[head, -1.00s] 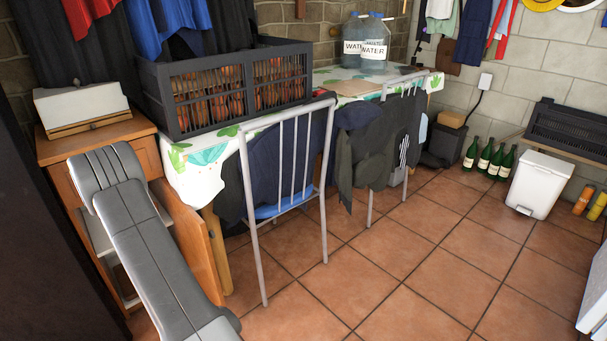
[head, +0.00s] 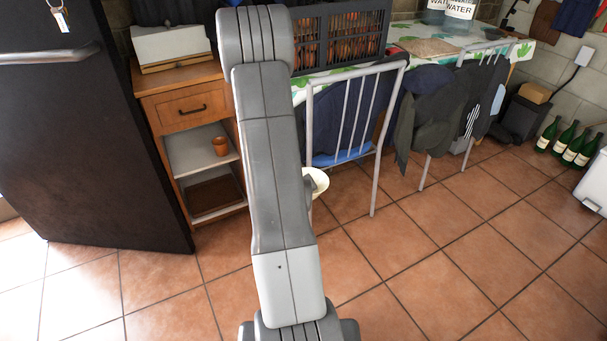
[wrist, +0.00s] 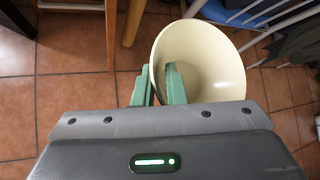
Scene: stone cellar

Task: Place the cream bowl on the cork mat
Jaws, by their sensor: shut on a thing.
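The cream bowl (wrist: 207,60) is in my gripper (wrist: 156,84) in the wrist view. The green fingers are shut on its wall, one inside the bowl and one outside. In the head view only a bit of the bowl (head: 318,181) shows past my arm, above the tiled floor and in front of the table; my gripper is mostly hidden there. The cork mat (head: 428,46) is a flat tan patch on the tablecloth, right of the dark crate. The bowl is well apart from it.
A metal chair (head: 375,140) stands against the table's front, with dark clothes (head: 440,115) hanging to its right. A dark slatted crate (head: 340,35) and water bottles (head: 455,12) flank the mat. A wooden cabinet (head: 190,110) and a dark door (head: 90,130) are left. Floor in front is clear.

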